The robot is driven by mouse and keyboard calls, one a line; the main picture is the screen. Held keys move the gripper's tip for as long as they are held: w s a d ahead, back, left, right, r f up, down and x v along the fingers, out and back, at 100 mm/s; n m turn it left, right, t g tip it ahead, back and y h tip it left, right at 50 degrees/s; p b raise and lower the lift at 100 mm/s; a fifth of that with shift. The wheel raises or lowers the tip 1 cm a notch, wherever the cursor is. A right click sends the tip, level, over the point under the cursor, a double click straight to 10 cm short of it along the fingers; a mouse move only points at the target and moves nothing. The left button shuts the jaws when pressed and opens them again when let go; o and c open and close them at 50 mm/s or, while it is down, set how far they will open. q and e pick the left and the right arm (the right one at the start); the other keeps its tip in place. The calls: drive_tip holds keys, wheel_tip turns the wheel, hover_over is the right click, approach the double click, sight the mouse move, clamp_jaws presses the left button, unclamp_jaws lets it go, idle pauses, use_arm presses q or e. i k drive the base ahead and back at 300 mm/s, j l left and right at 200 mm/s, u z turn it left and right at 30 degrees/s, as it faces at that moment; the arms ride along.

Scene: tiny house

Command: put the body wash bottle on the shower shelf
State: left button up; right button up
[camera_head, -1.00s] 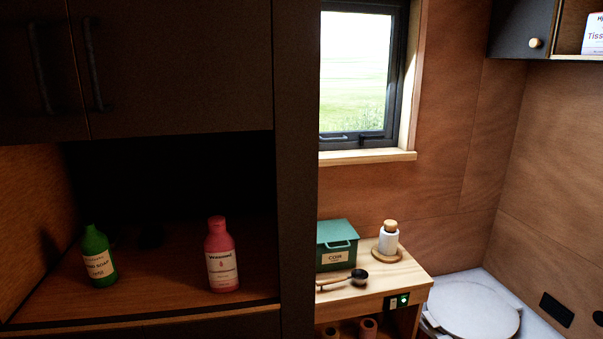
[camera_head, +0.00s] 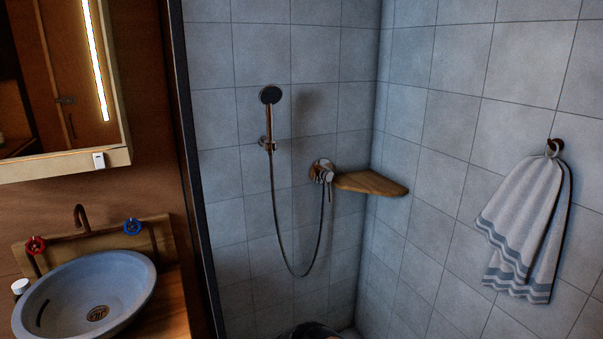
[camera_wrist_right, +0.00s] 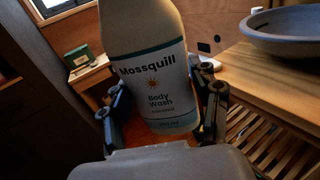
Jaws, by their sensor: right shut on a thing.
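The body wash bottle (camera_wrist_right: 143,38) is cream-white with a label reading Mossquill Body Wash. In the right wrist view it stands between the fingers of my right gripper (camera_wrist_right: 163,104), which is shut on it. The bottle's top is cut off by the frame. The shower shelf (camera_head: 370,183) is a small wooden corner shelf on the grey tiled walls in the head view. Its top looks bare. My left gripper is in neither current view. A dark shape at the bottom edge of the head view is too cut off to name.
A shower mixer (camera_head: 322,171) with hose and hand shower (camera_head: 270,95) is just left of the shelf. A towel (camera_head: 525,225) hangs at right. A dark upright frame (camera_head: 192,160) separates the shower from the basin (camera_head: 85,292). The wrist view shows a slatted wooden counter (camera_wrist_right: 262,88).

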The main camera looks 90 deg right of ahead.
sight(374, 182)
drive_tip(key=l+z, duration=0.7)
drive_tip(key=z, duration=0.2)
drive_tip(key=l+z, duration=0.45)
drive_tip(key=i+l+z, duration=0.15)
drive_tip(key=z, duration=0.3)
